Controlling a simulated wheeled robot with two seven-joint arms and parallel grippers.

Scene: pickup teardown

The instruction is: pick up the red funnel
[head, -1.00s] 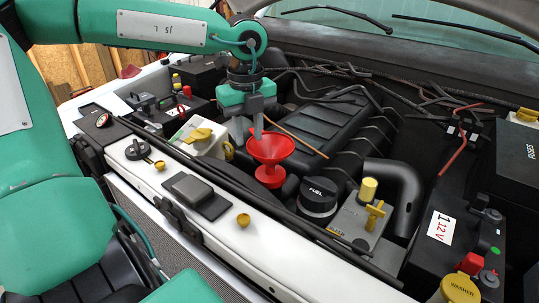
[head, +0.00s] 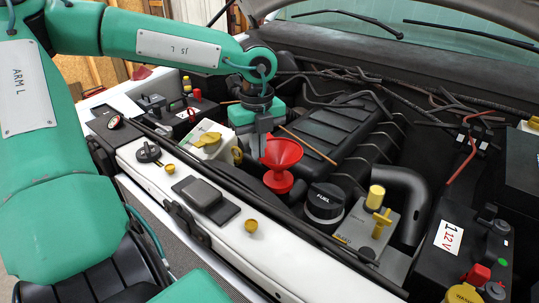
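The red funnel (head: 283,153) stands in the engine bay, wide mouth up, in the middle of the head view. Its lower red part (head: 278,181) sits between the white reservoir and the black fuel cap. My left gripper (head: 256,152) points down at the left edge of the funnel's mouth. Its grey fingers overlap that edge in the picture. Whether they touch or clasp the rim is unclear. My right gripper is out of view.
A white reservoir with a yellow cap (head: 208,139) is close left of the gripper. The black fuel cap (head: 324,201) and a grey block with yellow fittings (head: 363,235) are to the right. A thin orange-brown rod (head: 308,145) lies behind the funnel.

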